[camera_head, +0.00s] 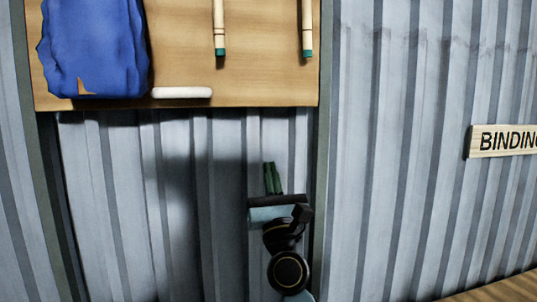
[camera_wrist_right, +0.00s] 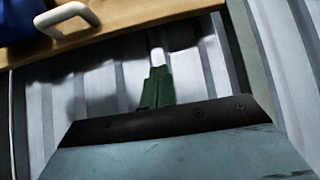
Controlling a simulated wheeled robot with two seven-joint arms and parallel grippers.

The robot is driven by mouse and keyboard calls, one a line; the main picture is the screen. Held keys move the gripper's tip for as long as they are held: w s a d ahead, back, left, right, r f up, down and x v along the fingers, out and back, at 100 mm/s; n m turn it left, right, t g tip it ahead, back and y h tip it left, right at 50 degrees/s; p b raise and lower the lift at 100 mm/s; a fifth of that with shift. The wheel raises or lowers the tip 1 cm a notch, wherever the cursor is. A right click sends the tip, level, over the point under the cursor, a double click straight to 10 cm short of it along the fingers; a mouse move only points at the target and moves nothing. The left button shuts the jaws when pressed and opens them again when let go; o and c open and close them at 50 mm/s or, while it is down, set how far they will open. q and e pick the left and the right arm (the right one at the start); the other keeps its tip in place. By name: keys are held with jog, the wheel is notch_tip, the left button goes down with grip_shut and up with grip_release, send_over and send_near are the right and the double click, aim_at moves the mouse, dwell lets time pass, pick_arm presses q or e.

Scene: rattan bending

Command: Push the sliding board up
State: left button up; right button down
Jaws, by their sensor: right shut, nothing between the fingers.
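The sliding board (camera_head: 240,85) is a wooden panel between two dark vertical rails in the head view, with a white handle (camera_head: 182,93) near its lower edge. In the right wrist view the board's lower part (camera_wrist_right: 130,22) crosses the top, and the handle (camera_wrist_right: 66,18) is at the upper left. My right gripper (camera_head: 272,166) has green fingers and is shut and empty. It points up below the board's lower edge, right of the handle, with a visible gap in the head view. My left gripper is not in view.
A blue cloth-like item (camera_head: 95,45) and two bamboo-like sticks (camera_head: 219,28) are on the board. Corrugated metal wall (camera_head: 400,200) lies behind. A "BINDING" sign (camera_head: 503,140) is at the right, above a wooden surface (camera_head: 505,290). The space below the board left of my gripper is clear.

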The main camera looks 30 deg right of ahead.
jog(key=shift+s+a+r+p+x, duration=0.1)
jog(key=shift+s+r+p+x, duration=0.5)
jog(key=shift+x, duration=1.4)
jog(key=shift+s+a+r+p+x, duration=0.15)
jog(key=shift+p+x, duration=0.85)
jog(key=shift+x, duration=1.05)
jog(key=shift+s+a+r+p+x, duration=0.1)
jog(key=shift+s+r+p+x, duration=0.2)
jog(key=shift+p+x, duration=1.1)
jog(key=shift+w+d+r+b, duration=0.15)
jog(key=shift+w+r+b, duration=0.25)
jog(key=shift+b, duration=0.2)
